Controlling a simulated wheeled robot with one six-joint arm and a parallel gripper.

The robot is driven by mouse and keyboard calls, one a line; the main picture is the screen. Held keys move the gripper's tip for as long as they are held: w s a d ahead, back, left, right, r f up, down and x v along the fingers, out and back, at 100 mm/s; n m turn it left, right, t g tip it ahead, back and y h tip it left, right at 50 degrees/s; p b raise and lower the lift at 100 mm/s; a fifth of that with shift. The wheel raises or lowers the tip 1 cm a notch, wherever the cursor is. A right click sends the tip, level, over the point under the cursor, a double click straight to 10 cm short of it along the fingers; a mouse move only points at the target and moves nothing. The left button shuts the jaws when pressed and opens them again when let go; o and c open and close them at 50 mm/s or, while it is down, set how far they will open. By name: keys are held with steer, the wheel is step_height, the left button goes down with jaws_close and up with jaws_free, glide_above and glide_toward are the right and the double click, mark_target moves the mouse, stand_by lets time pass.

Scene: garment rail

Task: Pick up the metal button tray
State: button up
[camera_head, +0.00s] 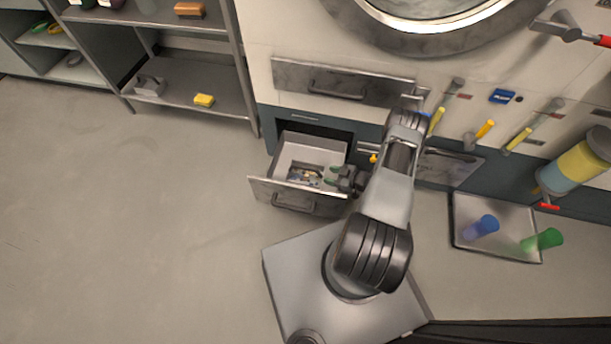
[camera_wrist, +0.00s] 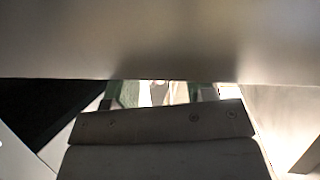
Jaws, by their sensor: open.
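A drawer (camera_head: 275,190) in the low dark cabinet stands open. In it lies a small cluster of coloured bits (camera_head: 305,175), which looks like the buttons. The metal tray under them is too small to make out clearly. My gripper (camera_head: 331,176) is inside the drawer at its right side, just right of the cluster, with its fingers open and pointing left. In the wrist view the open greenish fingers (camera_wrist: 166,93) show partly past the gripper body. A grey surface fills the top there, and the tray cannot be made out.
A metal tray (camera_head: 458,225) with a blue cup (camera_head: 482,226) and a green cup (camera_head: 541,240) stands at the right. Tools hang on the machine front above my arm. A grey shelf (camera_head: 190,92) stands at the upper left. The floor at left is clear.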

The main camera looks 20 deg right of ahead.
mark_target(320, 173)
steer(key=shift+b+x, duration=1.05)
steer(key=shift+x, duration=1.65)
steer(key=shift+c, duration=0.4)
steer(key=shift+d, duration=0.1)
jaws_close()
